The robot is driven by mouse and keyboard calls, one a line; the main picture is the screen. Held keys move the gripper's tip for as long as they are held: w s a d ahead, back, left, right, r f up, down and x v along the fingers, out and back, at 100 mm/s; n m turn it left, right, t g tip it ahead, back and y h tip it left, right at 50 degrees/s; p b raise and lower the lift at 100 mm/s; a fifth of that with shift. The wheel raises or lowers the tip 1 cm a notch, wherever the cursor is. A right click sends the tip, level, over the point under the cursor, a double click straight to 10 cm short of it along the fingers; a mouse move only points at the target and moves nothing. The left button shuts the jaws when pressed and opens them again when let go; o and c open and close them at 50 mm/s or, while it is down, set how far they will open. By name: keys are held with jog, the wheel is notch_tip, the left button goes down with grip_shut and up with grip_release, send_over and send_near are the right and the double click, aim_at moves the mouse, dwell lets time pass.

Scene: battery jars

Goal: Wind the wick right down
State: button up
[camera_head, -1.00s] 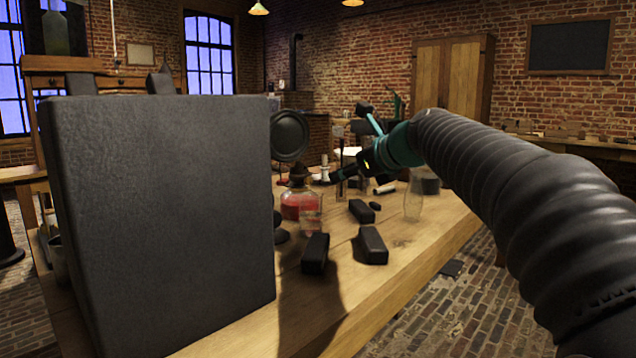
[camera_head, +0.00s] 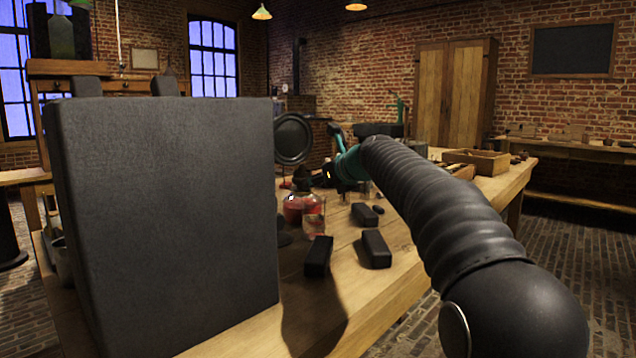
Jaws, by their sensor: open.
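A squat glass vessel with red liquid (camera_head: 292,208) stands on the wooden bench, with a dark top above it. It may be the lamp; no wick or winding knob can be made out. A clear glass (camera_head: 314,222) stands just in front of it, to the right. My gripper (camera_head: 326,175) is at the end of my arm, just right of and behind the red vessel's top. Its jaws are open, small and dark in this view. I cannot tell whether they touch the vessel.
A large dark upright panel (camera_head: 160,220) blocks the left of the bench (camera_head: 370,290). A dark round disc (camera_head: 293,138) stands behind the vessel. Dark blocks lie in front, including one block (camera_head: 376,248) on the right. A wooden tray (camera_head: 476,162) is at the back right.

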jog(key=shift+x, duration=0.8)
jog(key=shift+c, duration=0.3)
grip_shut()
jog(key=shift+s+a+n+t+h+p, duration=0.15)
jog(key=shift+n+t+h+p, duration=0.6)
jog(key=shift+n, duration=0.95)
